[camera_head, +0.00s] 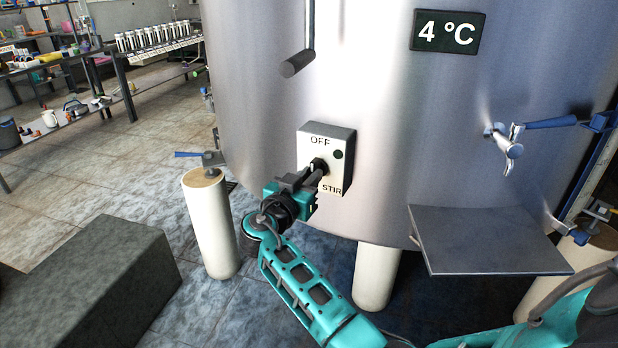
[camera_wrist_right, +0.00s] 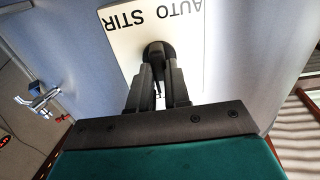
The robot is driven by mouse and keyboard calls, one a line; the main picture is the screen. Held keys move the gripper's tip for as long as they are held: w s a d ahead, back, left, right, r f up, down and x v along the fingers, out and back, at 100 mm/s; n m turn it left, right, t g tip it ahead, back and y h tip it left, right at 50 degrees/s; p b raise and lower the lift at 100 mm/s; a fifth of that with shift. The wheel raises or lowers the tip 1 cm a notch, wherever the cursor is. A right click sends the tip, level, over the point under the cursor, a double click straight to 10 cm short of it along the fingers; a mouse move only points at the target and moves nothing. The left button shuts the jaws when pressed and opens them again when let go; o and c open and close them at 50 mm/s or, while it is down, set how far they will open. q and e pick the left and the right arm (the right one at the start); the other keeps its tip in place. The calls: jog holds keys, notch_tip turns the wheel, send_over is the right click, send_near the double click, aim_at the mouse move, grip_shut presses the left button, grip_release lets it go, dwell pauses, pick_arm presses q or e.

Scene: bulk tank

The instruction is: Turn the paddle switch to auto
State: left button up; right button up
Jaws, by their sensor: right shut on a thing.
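The paddle switch (camera_head: 320,164) is a small black knob on a pale control box (camera_head: 340,143) on the front of the steel tank (camera_head: 380,100). The box reads OFF at the top and STIR at lower right; a dark round spot sits at its right. In the right wrist view the black knob (camera_wrist_right: 158,50) shows between the fingertips, with AUTO and STIR upside down on the plate (camera_wrist_right: 120,42). My right gripper (camera_head: 313,177) is shut on the knob; its fingers (camera_wrist_right: 157,76) hide part of it. Which label the paddle points at cannot be told. My left gripper is not in view.
A grey shelf (camera_head: 490,240) juts from the tank at right, below a tap (camera_head: 509,145). A dark handle (camera_head: 297,63) hangs above the box. A pale tank leg (camera_head: 210,225) stands to the left, and a grey block (camera_head: 95,285) lies on the floor.

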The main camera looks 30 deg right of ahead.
grip_shut()
